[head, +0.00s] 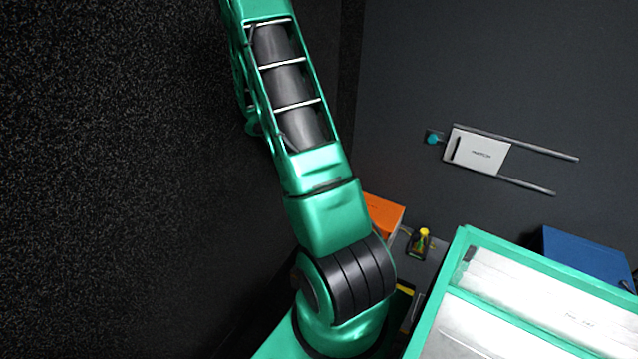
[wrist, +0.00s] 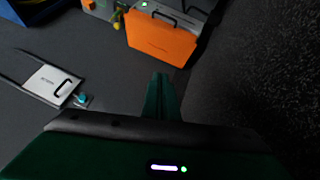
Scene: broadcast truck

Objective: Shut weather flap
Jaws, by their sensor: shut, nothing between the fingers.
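A white lettered panel (head: 480,153), which I take to be the weather flap, sits at the left end of two grey parallel rails on the dark wall. A dark handle (head: 457,148) is at its left end. A teal round fitting (head: 433,138) is uncovered just left of it. The wrist view shows the panel (wrist: 47,82), its handle (wrist: 63,88) and the fitting (wrist: 82,100) at the left. My gripper (wrist: 161,85) is shut and empty, right of the panel in that view and apart from it. The head view does not show my gripper.
An orange case (wrist: 160,37) stands at the top of the wrist view; part of it shows in the head view (head: 384,214). A small yellow-topped item (head: 421,241) is beside it. A blue box (head: 585,258) is at the right. Bare wall surrounds the rails.

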